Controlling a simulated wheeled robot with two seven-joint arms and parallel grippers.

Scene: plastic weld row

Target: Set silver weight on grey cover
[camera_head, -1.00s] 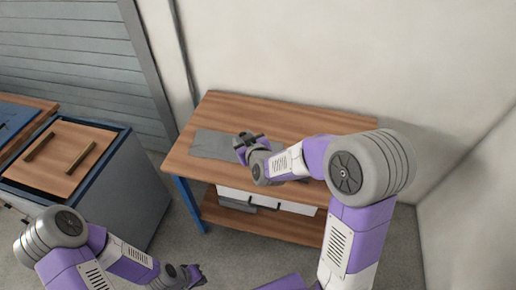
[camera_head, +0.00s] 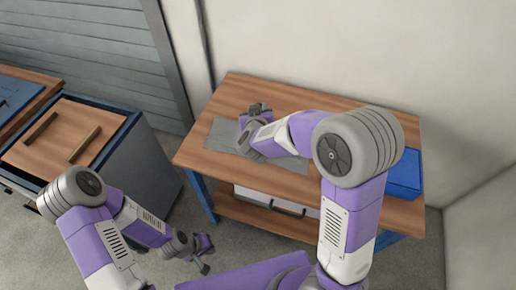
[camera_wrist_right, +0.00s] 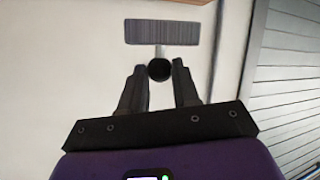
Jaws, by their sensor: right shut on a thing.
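The grey cover (camera_head: 222,133) lies flat on the left part of the wooden table, partly hidden by my right forearm. My right gripper (camera_head: 258,108) is over the table near the cover's far edge. In the right wrist view my right gripper (camera_wrist_right: 160,82) is shut on the dark round knob of what looks like the silver weight, whose ribbed grey body (camera_wrist_right: 162,32) joins it by a thin stem. The weight is too small to make out in the head view. My left gripper (camera_head: 204,256) is low in front of the table, its jaws unclear.
A blue box (camera_head: 405,174) stands at the table's right end. A white drawer (camera_head: 270,201) with a dark handle sits under the wooden table (camera_head: 330,180). At left is a cabinet with a wooden top (camera_head: 62,143). Walls stand close behind and right.

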